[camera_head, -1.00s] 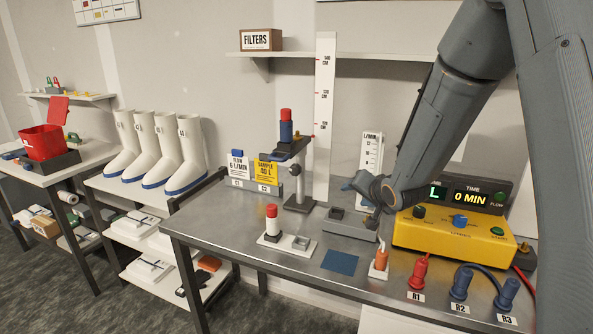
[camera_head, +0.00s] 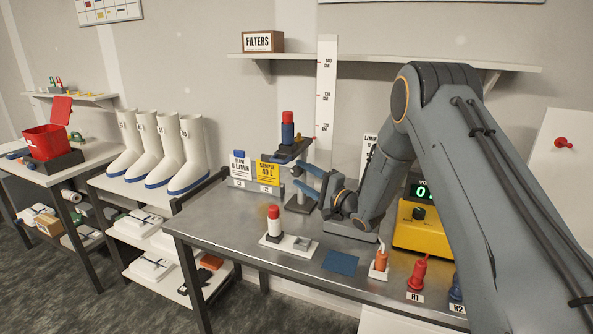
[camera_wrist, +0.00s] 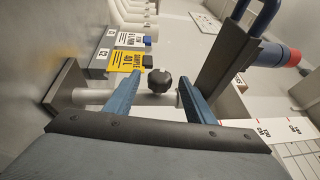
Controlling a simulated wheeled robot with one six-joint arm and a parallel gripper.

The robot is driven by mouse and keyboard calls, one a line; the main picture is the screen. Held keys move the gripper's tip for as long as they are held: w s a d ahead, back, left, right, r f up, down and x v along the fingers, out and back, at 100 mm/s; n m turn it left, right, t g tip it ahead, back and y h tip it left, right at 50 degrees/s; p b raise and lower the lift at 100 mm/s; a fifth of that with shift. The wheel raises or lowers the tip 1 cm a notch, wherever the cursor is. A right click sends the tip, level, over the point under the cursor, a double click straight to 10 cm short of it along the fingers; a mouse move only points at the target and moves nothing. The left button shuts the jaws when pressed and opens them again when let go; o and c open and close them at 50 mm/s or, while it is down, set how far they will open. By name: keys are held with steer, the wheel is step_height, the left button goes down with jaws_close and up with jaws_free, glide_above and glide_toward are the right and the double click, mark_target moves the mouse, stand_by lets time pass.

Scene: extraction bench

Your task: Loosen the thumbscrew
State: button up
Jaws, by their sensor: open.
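The thumbscrew is a black lobed knob (camera_wrist: 159,80) on the pale post (camera_wrist: 92,97) of the sampler stand. In the wrist view it shows between my gripper's (camera_wrist: 161,79) two blue fingers, which are apart with nothing held. I cannot tell how far beyond the fingertips the knob is. In the head view my gripper (camera_head: 298,178) is open beside the stand, below its dark bracket (camera_head: 292,150). The bracket carries a blue and red cartridge (camera_head: 288,128). The thumbscrew is too small or hidden to make out in the head view.
The yellow sample card (camera_head: 267,173) and white flow card (camera_head: 240,167) stand left of the stand. A red and white cartridge (camera_head: 274,221) stands on a white base in front. A tall ruler (camera_head: 325,95) stands behind.

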mark_target(300, 171)
steer(key=shift+p+x, duration=0.35)
steer(key=shift+x, duration=1.1)
steer(key=shift+c, duration=0.4)
steer(key=c, duration=1)
steer(key=shift+r+g, duration=0.1)
steer(key=shift+g, duration=0.2)
steer(key=shift+n+g+h+p, duration=0.4)
steer(key=shift+h+p, duration=0.1)
steer(key=shift+h, duration=0.1)
steer(key=shift+r+n+g+h+p, duration=0.15)
steer(key=shift+n+g+h+p, duration=0.35)
steer(key=shift+g+h+p, duration=0.45)
steer(key=g+h+p, duration=0.1)
steer(key=h+p, duration=0.1)
steer(key=p, duration=0.1)
steer(key=shift+n+h, duration=0.25)
steer(key=shift+n, duration=0.15)
steer(key=shift+f, duration=0.25)
